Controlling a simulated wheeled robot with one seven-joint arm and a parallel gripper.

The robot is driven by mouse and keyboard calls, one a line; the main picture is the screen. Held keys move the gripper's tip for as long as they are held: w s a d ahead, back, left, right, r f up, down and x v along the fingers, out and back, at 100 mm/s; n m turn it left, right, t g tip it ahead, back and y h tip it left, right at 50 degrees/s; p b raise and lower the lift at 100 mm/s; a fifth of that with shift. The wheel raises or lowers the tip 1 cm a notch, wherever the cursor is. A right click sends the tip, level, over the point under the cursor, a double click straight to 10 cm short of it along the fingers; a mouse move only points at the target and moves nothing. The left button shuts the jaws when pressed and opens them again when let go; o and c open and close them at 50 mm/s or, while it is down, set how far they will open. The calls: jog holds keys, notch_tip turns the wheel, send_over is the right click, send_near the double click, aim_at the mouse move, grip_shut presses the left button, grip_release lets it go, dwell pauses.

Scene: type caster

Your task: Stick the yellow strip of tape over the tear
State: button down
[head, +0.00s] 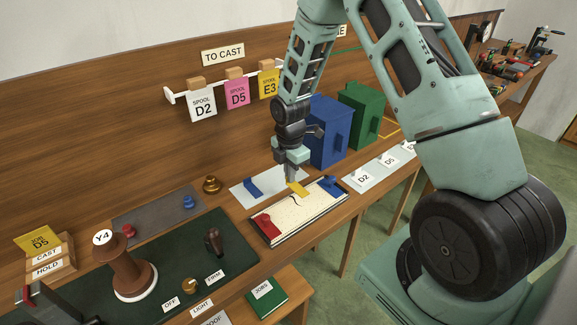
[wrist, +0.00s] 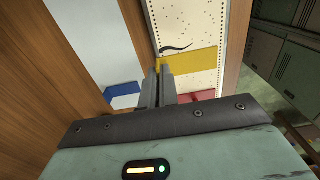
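The yellow strip of tape (head: 299,188) is at my gripper (head: 291,179), over the far edge of the cream punched ribbon (head: 281,213). In the wrist view, the fingers of my gripper (wrist: 159,72) are close together at the left end of the yellow strip (wrist: 193,60) and appear shut on it. The tear (wrist: 177,47) is a dark curved line in the ribbon (wrist: 195,25), just above the strip's upper edge in that view. The tear also shows in the head view (head: 295,200). I cannot tell whether the strip touches the ribbon.
A red clamp (head: 266,227) and a blue clamp (head: 331,184) sit at the ribbon's ends. A blue strip (head: 252,187) lies on a pale sheet (head: 262,197) behind. Blue (head: 327,132) and green (head: 361,113) bins stand beyond. A brown spool (head: 130,270) stands at the left.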

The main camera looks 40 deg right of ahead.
aim_at(290, 196)
dwell(0.3)
jog(key=shift+w+f+b, duration=0.1)
jog(key=shift+f+b, duration=1.35)
jog(key=shift+f, duration=0.9)
jog(key=shift+f+b, duration=0.35)
jog(key=shift+f, duration=0.25)
jog(key=c, duration=1.6)
grip_release()
jog(key=shift+r+p, duration=2.6)
jog(key=shift+r, duration=0.45)
